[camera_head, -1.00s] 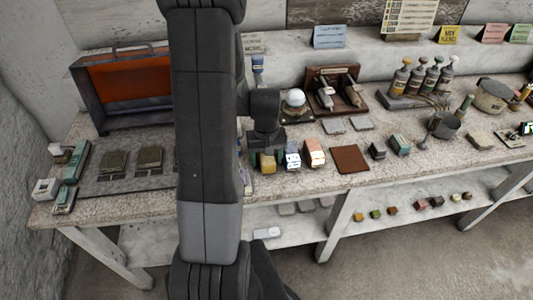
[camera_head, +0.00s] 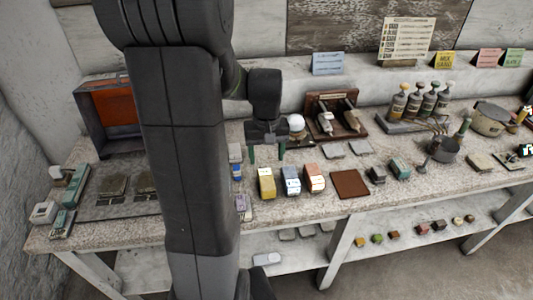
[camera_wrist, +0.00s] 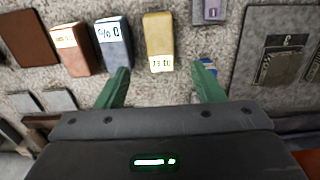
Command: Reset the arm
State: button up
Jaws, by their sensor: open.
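My gripper (camera_head: 267,153) is above the speckled bench (camera_head: 290,208) in the head view, behind a row of small blocks. In the wrist view its two green fingers (camera_wrist: 160,88) are spread apart with nothing between them. A yellow block (camera_wrist: 159,40) with a white label lies just beyond the fingertips, and a blue block (camera_wrist: 114,42) and an orange block (camera_wrist: 72,50) stand beside it. In the head view the three blocks stand in a row, apart from the fingers. My arm hides part of the bench's left side.
A white sphere (camera_head: 296,123) is close to the right of the gripper. A wooden tool rack (camera_head: 333,113), several bottles (camera_head: 420,102) and a pot (camera_head: 441,148) stand farther right. A brown square (camera_head: 350,184) lies flat. An orange-fronted box (camera_head: 110,106) is at the left.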

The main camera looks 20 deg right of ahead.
aim_at(267, 179)
notch_tip(267, 179, down, 13)
jog(key=shift+r, duration=0.1)
jog(key=shift+w+r, duration=0.1)
jog(key=shift+r, duration=1.15)
